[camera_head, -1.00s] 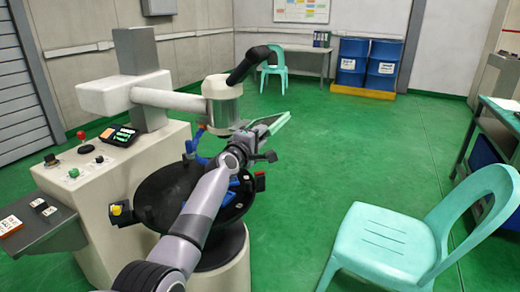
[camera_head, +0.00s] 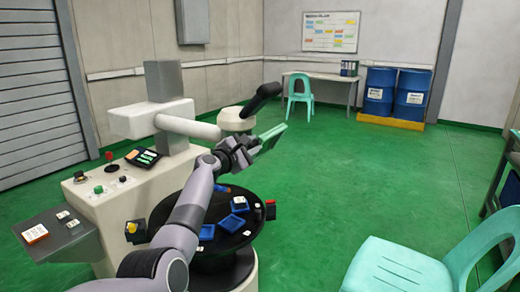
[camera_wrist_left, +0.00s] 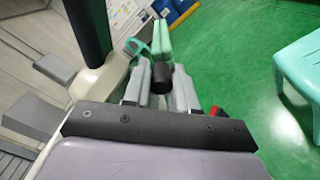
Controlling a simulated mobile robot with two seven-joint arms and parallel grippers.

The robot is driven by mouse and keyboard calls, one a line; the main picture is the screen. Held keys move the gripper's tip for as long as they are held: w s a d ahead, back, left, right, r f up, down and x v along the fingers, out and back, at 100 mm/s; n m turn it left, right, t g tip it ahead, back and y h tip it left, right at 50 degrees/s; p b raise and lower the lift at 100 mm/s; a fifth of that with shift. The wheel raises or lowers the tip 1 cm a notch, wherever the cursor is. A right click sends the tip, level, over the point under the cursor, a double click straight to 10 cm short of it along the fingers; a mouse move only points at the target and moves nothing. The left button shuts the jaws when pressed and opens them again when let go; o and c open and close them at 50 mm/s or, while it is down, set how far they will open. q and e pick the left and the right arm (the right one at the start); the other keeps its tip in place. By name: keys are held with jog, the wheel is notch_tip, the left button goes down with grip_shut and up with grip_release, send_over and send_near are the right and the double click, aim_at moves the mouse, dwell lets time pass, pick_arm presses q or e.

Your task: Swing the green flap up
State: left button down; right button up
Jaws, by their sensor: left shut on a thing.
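My left gripper (camera_head: 246,147) is at the flap's near side, above the round dark table. In the left wrist view the grey fingers (camera_wrist_left: 160,88) are shut around a black, round-ended part (camera_wrist_left: 162,76), which looks like the flap's handle. The contact itself is partly hidden. My right gripper is in neither view.
The round dark table (camera_head: 168,212) under my arm holds several blue trays (camera_head: 239,204). The machine's control panel (camera_head: 110,180) stands left of my arm. A turquoise chair (camera_head: 400,268) is at the lower right. Green floor (camera_head: 350,185) is clear right of the machine.

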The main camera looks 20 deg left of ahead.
pick_arm(q)
jog(key=shift+a+r, duration=0.65)
jog(key=shift+a, duration=0.05)
jog(key=c, duration=1.1)
grip_release()
jog(key=shift+o, duration=0.9)
jog(key=shift+f, duration=0.2)
jog(key=shift+d+f, duration=0.1)
jog(key=shift+f, duration=0.05)
jog(key=s+a+p, duration=0.1)
jog(key=s+p, duration=0.1)
jog(key=s, duration=0.5)
